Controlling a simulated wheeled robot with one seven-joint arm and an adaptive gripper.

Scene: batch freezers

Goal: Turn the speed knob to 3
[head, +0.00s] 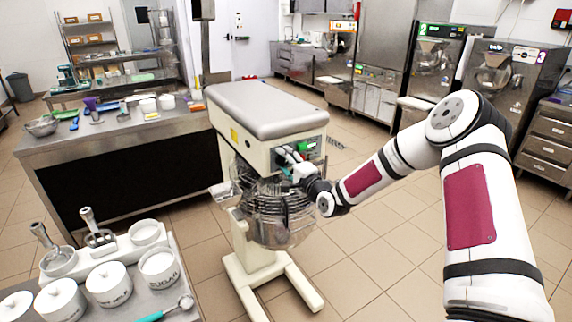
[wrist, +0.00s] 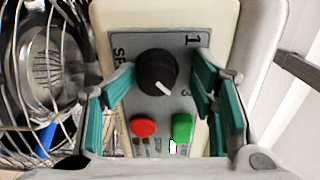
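The black round speed knob (wrist: 157,69) sits on the grey control panel of the mixer (head: 265,110). Its white pointer line aims down and slightly right in the wrist view. A printed 1 shows at its upper right and a 3 at its lower right; the pointer aims below the 3. Part of the label "SP" shows at the left. My gripper (wrist: 163,80) is open, with teal-padded fingers on the left and right of the knob. Whether either fingertip touches it I cannot tell. In the head view my gripper (head: 290,165) is at the mixer's front and hides the knob.
A red button (wrist: 143,127) and a green button (wrist: 182,128) lie below the knob, between my fingers. The mixer's wire bowl guard (wrist: 45,70) is close on the left. A steel table (head: 120,135) stands behind left; white tubs (head: 110,284) are front left.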

